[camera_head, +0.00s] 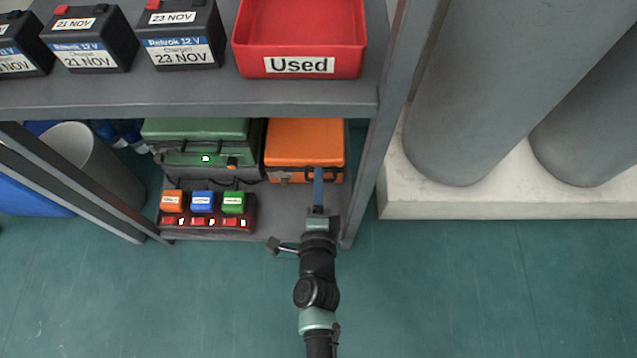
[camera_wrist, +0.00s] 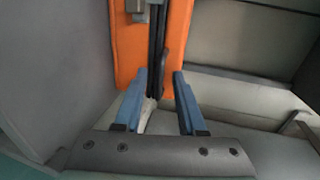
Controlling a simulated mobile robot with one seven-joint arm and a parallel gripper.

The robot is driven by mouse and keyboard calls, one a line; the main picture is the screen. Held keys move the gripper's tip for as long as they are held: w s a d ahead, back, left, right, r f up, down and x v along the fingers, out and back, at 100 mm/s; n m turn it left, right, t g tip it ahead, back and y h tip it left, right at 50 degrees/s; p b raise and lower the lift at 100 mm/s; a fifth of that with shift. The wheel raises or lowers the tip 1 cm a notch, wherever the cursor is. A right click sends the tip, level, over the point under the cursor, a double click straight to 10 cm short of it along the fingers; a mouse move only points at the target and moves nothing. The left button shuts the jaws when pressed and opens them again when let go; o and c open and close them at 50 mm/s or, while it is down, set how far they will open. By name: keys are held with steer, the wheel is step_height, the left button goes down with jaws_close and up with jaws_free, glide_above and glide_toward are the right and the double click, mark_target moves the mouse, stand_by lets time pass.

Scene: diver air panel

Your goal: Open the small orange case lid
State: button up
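The small orange case (camera_head: 304,138) sits on the lower shelf, at its right end. Its lid looks shut, with a dark seam and dark fittings along the front edge. My gripper (camera_head: 318,175) is at the right part of the case's front. In the wrist view the case (camera_wrist: 181,35) stands on its side, its dark seam running down the picture. The blue fingers of my gripper (camera_wrist: 159,75) are apart, with the lower end of a dark strip between them. I cannot tell whether either finger touches the case.
A green case (camera_head: 195,130) stands left of the orange one. A charger (camera_head: 207,221) with coloured units sits in front of it. The upper shelf (camera_head: 190,96) overhangs the cases and carries a red "Used" tray (camera_head: 300,30) and batteries. A shelf post (camera_head: 366,180) is close on the right.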

jaws_close()
stand_by(1.3)
